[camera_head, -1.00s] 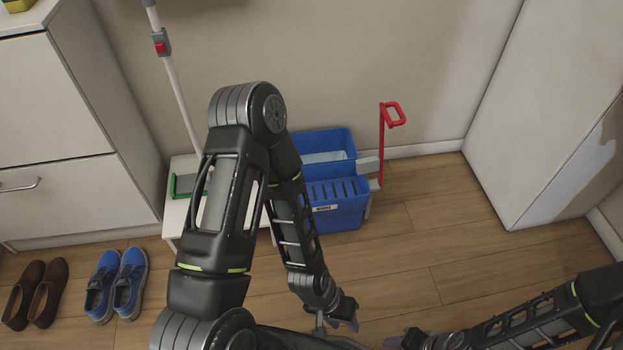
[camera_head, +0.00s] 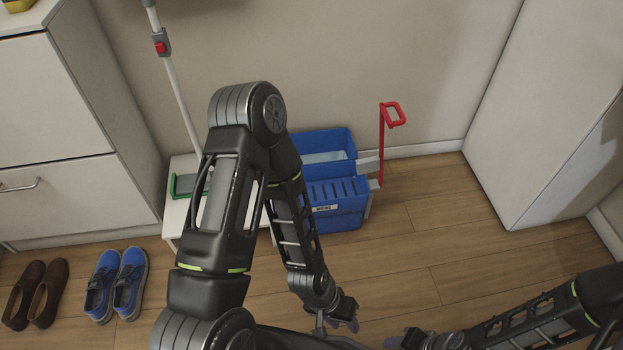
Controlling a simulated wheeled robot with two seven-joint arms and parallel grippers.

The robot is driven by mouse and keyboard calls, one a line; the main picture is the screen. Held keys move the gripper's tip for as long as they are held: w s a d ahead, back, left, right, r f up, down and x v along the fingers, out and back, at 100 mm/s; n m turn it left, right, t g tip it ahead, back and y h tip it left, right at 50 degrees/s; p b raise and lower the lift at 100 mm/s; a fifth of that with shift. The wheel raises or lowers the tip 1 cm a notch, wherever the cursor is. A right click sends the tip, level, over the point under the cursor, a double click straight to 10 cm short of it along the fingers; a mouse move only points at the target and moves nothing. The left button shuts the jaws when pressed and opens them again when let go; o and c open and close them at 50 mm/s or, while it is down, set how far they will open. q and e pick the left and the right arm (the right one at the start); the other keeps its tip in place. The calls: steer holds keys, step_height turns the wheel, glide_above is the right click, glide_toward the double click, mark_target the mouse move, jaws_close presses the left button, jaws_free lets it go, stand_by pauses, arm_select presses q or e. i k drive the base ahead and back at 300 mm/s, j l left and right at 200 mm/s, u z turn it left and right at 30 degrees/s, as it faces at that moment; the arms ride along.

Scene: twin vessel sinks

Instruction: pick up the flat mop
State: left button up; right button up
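The flat mop (camera_head: 179,97) stands by the wall at the left of the head view, its thin white handle leaning and carrying a grey clip with a red button. Its flat green-and-grey head (camera_head: 187,185) rests on a low white surface, and my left arm hides part of that area. My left gripper (camera_head: 342,319) is low in the middle over the floor, well away from the mop. My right gripper (camera_head: 397,341) is at the bottom edge, partly cut off. Both grippers are small and dark, and I cannot tell their opening. Neither touches the mop.
A blue mop bucket (camera_head: 340,208) with a red handle (camera_head: 393,115) stands behind my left arm. Brown shoes (camera_head: 38,293) and blue shoes (camera_head: 117,284) lie at the lower left. A white cabinet (camera_head: 60,120) is at left, another (camera_head: 550,120) at right. Wooden floor is clear right of the bucket.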

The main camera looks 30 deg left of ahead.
mark_target(186, 183)
steer(key=u, duration=1.75)
